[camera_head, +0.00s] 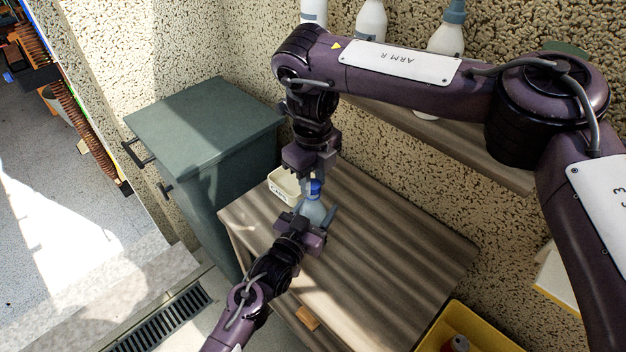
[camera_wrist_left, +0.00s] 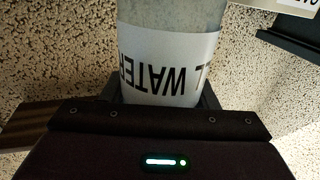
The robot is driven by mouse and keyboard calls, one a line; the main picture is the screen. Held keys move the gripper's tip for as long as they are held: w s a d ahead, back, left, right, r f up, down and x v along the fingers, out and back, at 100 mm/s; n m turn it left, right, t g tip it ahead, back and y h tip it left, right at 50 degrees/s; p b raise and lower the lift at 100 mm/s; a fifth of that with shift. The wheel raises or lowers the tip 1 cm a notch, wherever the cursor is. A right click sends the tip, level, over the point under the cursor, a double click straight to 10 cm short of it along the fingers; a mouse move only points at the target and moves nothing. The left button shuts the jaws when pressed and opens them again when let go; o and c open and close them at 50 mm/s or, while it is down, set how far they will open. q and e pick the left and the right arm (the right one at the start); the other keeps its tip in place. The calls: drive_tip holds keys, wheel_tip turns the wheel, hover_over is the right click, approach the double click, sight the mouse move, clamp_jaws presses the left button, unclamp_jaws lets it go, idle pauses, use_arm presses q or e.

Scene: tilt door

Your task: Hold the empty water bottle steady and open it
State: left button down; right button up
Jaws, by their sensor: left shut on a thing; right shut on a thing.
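The water bottle (camera_head: 312,210) stands upright on the wooden table (camera_head: 390,240). It is pale and translucent with a blue cap (camera_head: 314,187). My left gripper (camera_head: 318,216) is shut around the bottle's body from the front. In the left wrist view the bottle (camera_wrist_left: 170,60) fills the middle, with a white label reading "WATER". My right gripper (camera_head: 313,182) points down from above and is shut on the blue cap. The right fingertips are small and partly hidden around the cap.
A small cream tub (camera_head: 284,186) with a label stands just left of the bottle. A green cabinet (camera_head: 205,125) is at the left. Several white bottles stand on a shelf (camera_head: 450,145) at the back. A yellow bin (camera_head: 470,325) is at the lower right. The table's right half is clear.

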sight(313, 184)
drive_tip(key=shift+r, duration=0.7)
drive_tip(key=shift+r, duration=2)
use_arm(q)
drive_tip(key=c, duration=0.5)
unclamp_jaws()
drive_tip(key=shift+o, duration=0.2)
drive_tip(key=shift+s, duration=0.1)
